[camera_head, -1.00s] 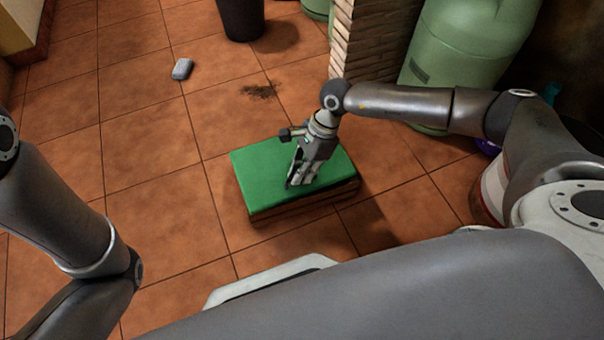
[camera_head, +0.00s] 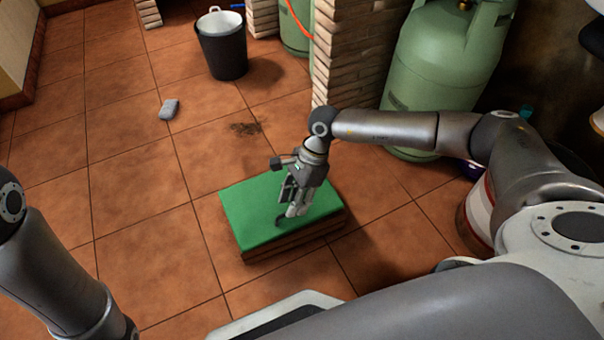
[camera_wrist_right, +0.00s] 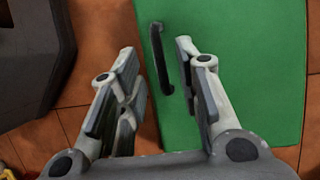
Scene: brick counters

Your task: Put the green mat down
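The green mat (camera_head: 245,215) is a flat green slab with brown sides, lying level on the tiled floor in the head view. A dark bar handle (camera_wrist_right: 160,60) stands on its green top in the right wrist view. My right gripper (camera_head: 287,215) is over the mat, pointing down. In the right wrist view its fingers (camera_wrist_right: 157,58) are apart. The handle shows between them, nearer the right-hand finger, with no clear grip on it. The mat's green top (camera_wrist_right: 240,80) fills the right of that view. My left gripper is out of view; only my left arm shows.
A dark bucket (camera_head: 222,50) stands at the back. A brick pillar (camera_head: 345,60) and green gas cylinder (camera_head: 435,75) stand behind my right arm. The floor left of the mat is clear.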

